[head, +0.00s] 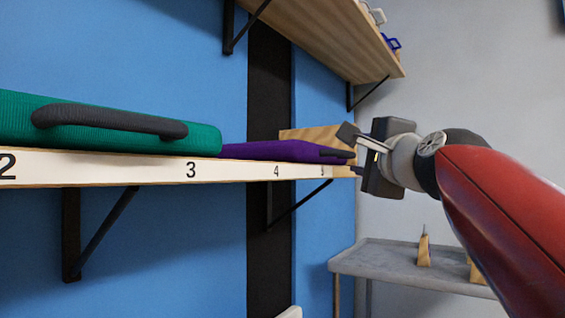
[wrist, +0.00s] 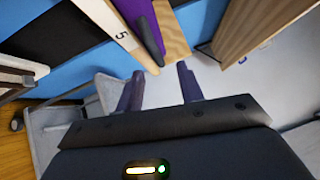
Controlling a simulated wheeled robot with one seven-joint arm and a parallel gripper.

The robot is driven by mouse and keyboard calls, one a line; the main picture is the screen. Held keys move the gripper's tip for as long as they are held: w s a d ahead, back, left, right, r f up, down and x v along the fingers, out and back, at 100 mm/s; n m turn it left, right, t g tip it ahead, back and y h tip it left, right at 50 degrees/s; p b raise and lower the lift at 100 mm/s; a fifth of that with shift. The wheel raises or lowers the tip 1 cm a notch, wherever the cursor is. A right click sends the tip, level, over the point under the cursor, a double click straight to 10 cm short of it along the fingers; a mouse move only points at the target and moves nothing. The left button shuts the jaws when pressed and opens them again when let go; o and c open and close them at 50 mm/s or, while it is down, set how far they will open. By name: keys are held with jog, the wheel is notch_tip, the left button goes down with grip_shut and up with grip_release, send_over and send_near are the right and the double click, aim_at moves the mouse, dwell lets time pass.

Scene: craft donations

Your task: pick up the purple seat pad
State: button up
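The purple seat pad (head: 265,151) lies flat on a numbered wooden shelf near marks 4 and 5. Its dark handle (head: 334,153) faces the shelf's right end. In the wrist view the pad (wrist: 138,10) is at the top, with its handle (wrist: 150,38) pointing towards my gripper. My gripper (head: 352,152) is at the right end of the shelf, open and empty. In the wrist view its two fingers are spread (wrist: 160,72), and the handle's near end lies just beyond the gap between the tips. I cannot tell whether they touch.
A green pad (head: 90,140) with a dark handle lies left on the same shelf (head: 235,171). A wooden piece (head: 312,135) stands behind the purple pad. An upper shelf (head: 330,32) on brackets is overhead. A grey table (head: 405,262) with small wooden items stands lower right.

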aim_at(351, 154)
jog(key=w, duration=0.2)
jog(key=w+p, duration=0.1)
jog(key=w, duration=0.4)
jog(key=shift+w+a+r, duration=0.15)
jog(key=shift+a+r, duration=0.15)
jog(key=shift+a, duration=0.05)
grip_shut()
